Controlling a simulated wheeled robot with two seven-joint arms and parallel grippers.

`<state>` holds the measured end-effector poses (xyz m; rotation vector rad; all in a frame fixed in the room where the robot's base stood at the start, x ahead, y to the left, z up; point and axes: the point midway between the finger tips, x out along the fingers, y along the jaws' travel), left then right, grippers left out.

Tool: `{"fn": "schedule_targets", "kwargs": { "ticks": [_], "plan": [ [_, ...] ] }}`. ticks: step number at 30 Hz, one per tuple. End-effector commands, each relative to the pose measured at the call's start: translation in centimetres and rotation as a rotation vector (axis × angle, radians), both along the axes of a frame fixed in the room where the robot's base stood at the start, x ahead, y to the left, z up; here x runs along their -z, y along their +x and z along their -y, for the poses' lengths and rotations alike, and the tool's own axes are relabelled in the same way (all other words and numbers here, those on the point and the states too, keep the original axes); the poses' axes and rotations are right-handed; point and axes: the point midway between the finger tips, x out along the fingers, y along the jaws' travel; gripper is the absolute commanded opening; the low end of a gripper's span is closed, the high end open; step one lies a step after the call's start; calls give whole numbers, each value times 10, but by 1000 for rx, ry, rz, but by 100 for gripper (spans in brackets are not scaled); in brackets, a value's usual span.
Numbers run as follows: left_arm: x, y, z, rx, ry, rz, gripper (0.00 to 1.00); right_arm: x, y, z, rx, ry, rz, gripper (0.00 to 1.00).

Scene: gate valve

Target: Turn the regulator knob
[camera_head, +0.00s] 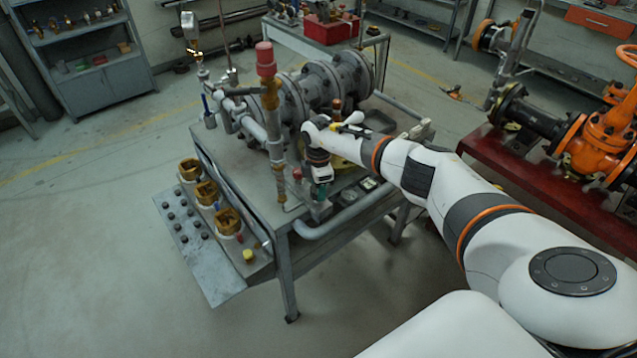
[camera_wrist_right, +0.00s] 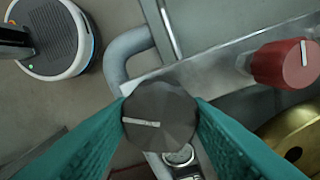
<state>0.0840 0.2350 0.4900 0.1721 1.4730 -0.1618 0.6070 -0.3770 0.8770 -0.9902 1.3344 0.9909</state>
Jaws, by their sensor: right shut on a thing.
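In the right wrist view a dark grey faceted knob (camera_wrist_right: 160,113) with a white pointer line sits between the two teal fingers of my right gripper (camera_wrist_right: 160,118). The fingers are shut on its two sides. The white line lies nearly level, on the left half of the knob face. In the head view my right arm reaches in from the right to the workbench, and its gripper (camera_head: 318,178) is at the bench's front side. The knob is hidden there. My left gripper is not in view.
A red knob (camera_wrist_right: 285,63) with a white line is close by on the right in the wrist view. A grey bent pipe (camera_wrist_right: 128,58) runs beside the grasped knob. In the head view, large grey pipework (camera_head: 320,85) stands on the bench. A red bench (camera_head: 540,180) with orange valves is at right.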

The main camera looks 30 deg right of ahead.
Motion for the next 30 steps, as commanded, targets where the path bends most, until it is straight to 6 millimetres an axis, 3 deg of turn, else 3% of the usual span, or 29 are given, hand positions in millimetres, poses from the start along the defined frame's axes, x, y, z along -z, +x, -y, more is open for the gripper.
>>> {"fn": "schedule_targets", "kwargs": {
  "ticks": [22,23,24,26,30],
  "plan": [
    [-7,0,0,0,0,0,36,-2,2,2,85,-2,6,20],
    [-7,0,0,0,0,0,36,-2,2,2,85,-2,6,48],
    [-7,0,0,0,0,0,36,-2,1,2,85,-2,5,54],
    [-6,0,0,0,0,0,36,-2,1,1,84,-1,4,64],
    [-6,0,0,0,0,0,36,-1,1,1,84,-1,3,65]
  ]
}}
